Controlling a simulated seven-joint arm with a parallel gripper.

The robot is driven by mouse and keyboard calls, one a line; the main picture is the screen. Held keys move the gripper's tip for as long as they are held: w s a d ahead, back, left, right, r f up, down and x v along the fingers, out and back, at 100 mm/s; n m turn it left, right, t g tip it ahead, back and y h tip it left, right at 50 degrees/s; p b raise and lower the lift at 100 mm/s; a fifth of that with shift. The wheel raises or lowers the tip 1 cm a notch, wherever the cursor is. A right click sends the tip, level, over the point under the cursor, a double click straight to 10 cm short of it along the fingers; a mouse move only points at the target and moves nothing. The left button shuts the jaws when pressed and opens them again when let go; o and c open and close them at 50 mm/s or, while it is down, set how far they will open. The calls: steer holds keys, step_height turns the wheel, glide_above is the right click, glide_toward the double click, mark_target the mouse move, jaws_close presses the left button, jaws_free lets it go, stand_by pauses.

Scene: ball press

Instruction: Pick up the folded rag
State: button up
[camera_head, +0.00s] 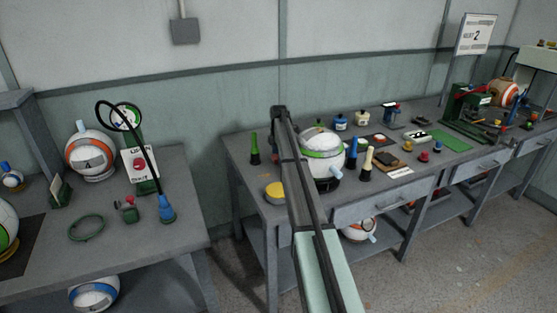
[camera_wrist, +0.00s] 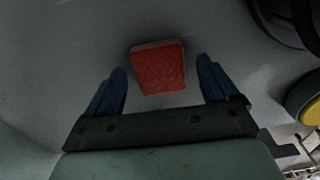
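The folded rag (camera_wrist: 159,68) is a small red, roughly square pad lying flat on the grey table top in the wrist view. My gripper (camera_wrist: 161,66) is open, with one blue finger on each side of the rag and a visible gap to both. The fingers do not appear to touch it; how high they are above the table is hard to tell. In the head view my arm reaches across the middle workbench, and I cannot make out the rag or the gripper fingers there.
A yellow-topped round tin (camera_head: 274,193) stands left of my arm; a yellow round thing (camera_wrist: 305,99) also shows in the wrist view. A white and green ball (camera_head: 322,154) sits close right of the arm. Green cones (camera_head: 254,150), bottles and small parts crowd the workbench (camera_head: 350,207).

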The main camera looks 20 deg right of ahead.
steer(key=c, duration=1.1)
steer(key=shift+o, duration=0.2)
steer(key=shift+r, duration=0.15)
step_height(320, 180, up, 10)
